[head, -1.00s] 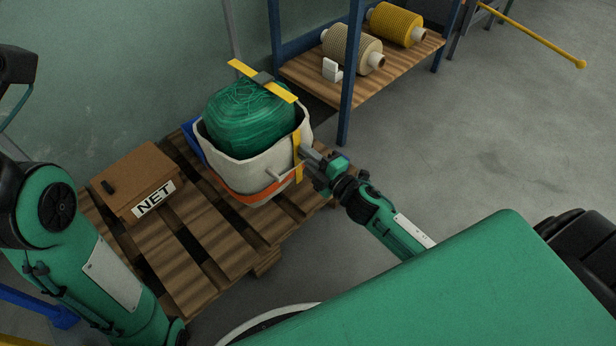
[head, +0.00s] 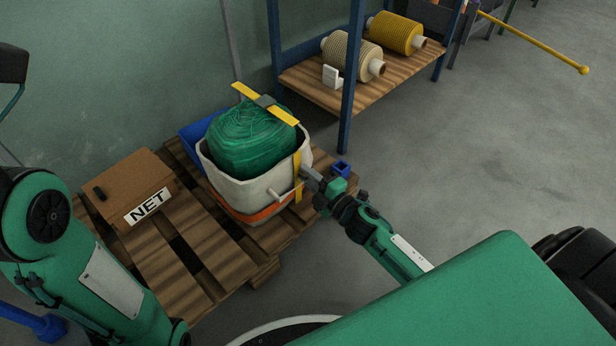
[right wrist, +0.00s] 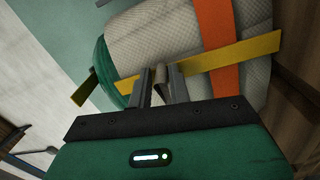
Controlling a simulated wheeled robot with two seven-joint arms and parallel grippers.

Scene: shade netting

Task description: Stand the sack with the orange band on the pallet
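The pale sack (head: 248,183) with the orange band (head: 262,217) is full of green netting (head: 252,140). A yellow strap (head: 285,115) crosses its top and runs down its side. The sack looks upright over the pallet (head: 218,256), beside the NET box; I cannot tell whether its base touches the slats. My right gripper (head: 309,176) is at the sack's right side. In the right wrist view, its fingers (right wrist: 161,86) are shut on a small beige loop (right wrist: 160,73) in front of the sack's wall. My left gripper is out of view.
A brown box marked NET (head: 140,190) sits on the pallet's left part. A blue bin (head: 197,133) is behind the sack. A blue-framed shelf (head: 345,98) with net rolls stands at the back. Open floor (head: 480,160) lies to the right.

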